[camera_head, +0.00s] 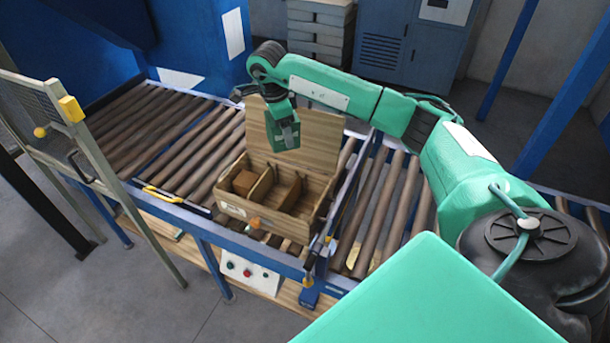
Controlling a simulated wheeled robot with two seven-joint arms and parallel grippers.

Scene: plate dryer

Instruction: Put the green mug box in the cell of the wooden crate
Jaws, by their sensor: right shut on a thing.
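The wooden crate (302,228) stands on the roller conveyor with its lid (318,137) raised at the back. Dividers split its inside into cells. My right gripper (283,118) points down above the crate, in front of the raised lid. It is shut on the green mug box (287,138), which hangs above the cells, clear of the dividers. The fingers are small here and partly hidden. My left gripper is not in view.
The roller conveyor (180,130) runs left and right of the crate, with bare rollers on both sides. A blue rail edges its front, with a button panel (248,272) below. A wire mesh guard (45,110) stands at the left. Blue cabinets are behind.

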